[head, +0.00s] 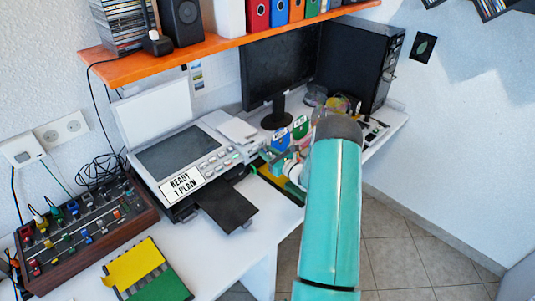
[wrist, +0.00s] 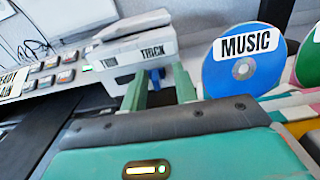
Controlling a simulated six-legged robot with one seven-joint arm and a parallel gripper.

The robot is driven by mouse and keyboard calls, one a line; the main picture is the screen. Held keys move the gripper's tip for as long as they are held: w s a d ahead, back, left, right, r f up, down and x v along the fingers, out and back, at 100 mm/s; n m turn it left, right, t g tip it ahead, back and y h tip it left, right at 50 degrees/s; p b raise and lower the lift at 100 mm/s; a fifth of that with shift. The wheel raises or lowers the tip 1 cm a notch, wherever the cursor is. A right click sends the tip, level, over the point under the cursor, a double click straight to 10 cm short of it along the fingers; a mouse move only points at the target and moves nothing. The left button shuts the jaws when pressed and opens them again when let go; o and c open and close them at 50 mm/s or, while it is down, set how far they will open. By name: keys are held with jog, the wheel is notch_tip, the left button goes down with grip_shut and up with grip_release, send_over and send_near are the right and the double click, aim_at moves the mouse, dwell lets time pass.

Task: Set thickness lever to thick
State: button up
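The printer (head: 190,150) has a raised lid and a display reading "READY 1 PLAIN". In the wrist view, a pale panel (wrist: 113,53) beside its buttons bears the labels "THIN" at left and "THICK" at right. My gripper (wrist: 160,88) has two green fingers, spread apart, in front of the panel near the "THICK" label. No held object shows between them. In the head view my gripper (head: 270,160) is at the printer's right side, partly hidden by my arm.
A blue "MUSIC" disc (wrist: 243,60) stands close right of my fingers. A green disc (head: 300,127) stands beside it in the head view. A black paper tray (head: 228,207) juts from the printer's front.

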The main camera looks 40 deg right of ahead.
jog(key=shift+s, duration=0.15)
jog(key=s, duration=0.4)
jog(key=s+d, duration=0.1)
jog(key=s, duration=0.8)
jog(key=shift+s+d, duration=0.2)
jog(key=shift+d, duration=0.2)
